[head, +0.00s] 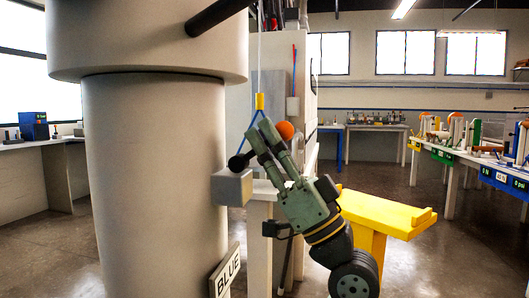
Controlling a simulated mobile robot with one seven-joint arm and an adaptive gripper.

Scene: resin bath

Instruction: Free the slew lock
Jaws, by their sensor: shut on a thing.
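A grey block (232,187) sticks out from the right side of the thick grey column (150,170). A black rounded knob (238,162) sits just above this block, and an orange ball (285,130) shows on the other side of my fingers. They look like the two ends of one lever, the likely slew lock, but its middle is hidden. My green-grey gripper (260,138) reaches up from the lower right, with its fingers closed across the lever between knob and ball. The exact contact is hidden by the fingers.
A yellow block (259,101) hangs on a pale line with blue straps right behind my fingertips. A yellow bench (385,214) stands right of my arm. A sign reading BLUE (226,272) leans at the column's foot. The floor at right is open.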

